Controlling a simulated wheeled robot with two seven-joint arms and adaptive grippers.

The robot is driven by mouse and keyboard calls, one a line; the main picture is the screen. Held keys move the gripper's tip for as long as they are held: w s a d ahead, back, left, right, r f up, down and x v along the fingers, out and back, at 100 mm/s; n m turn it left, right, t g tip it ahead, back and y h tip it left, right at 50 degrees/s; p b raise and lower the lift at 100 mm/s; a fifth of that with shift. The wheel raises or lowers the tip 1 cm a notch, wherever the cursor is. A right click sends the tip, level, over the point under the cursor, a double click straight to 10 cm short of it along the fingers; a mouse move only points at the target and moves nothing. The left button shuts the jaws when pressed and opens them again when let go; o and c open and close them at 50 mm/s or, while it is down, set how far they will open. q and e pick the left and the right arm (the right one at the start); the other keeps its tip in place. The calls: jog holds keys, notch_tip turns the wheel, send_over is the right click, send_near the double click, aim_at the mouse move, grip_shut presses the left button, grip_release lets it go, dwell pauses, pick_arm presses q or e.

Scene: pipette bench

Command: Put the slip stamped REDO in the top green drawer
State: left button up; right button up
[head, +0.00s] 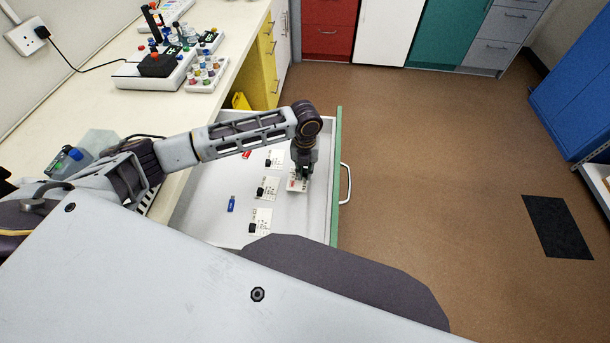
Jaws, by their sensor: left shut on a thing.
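A drawer with a green front (336,140) is pulled out from under the bench, and its white inside faces up. My left gripper (299,176) reaches down over the drawer, near its front. It is shut on a small white slip (297,186) with a red mark. The mark is too small to read, and the fingers hide part of the slip. I cannot tell whether the slip touches the drawer floor. My right gripper is not in view.
Several white slips (266,194) with black pieces on them lie in the drawer, left of the gripper. A blue stick (231,204) and a small red thing (247,155) also lie there. The bench (95,95) holds lab gear. The brown floor (430,170) at right is mostly clear.

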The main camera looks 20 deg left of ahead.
aim_at(305, 172)
pick_arm(q)
notch_tip(305, 172, down, 3)
jog(key=shift+r, duration=0.1)
jog(key=shift+f, duration=0.3)
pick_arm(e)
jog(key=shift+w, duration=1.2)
pick_arm(q)
jog(key=o, duration=0.3)
jog(key=shift+f, duration=0.1)
jog(key=o, duration=0.5)
jog(key=shift+c, duration=0.2)
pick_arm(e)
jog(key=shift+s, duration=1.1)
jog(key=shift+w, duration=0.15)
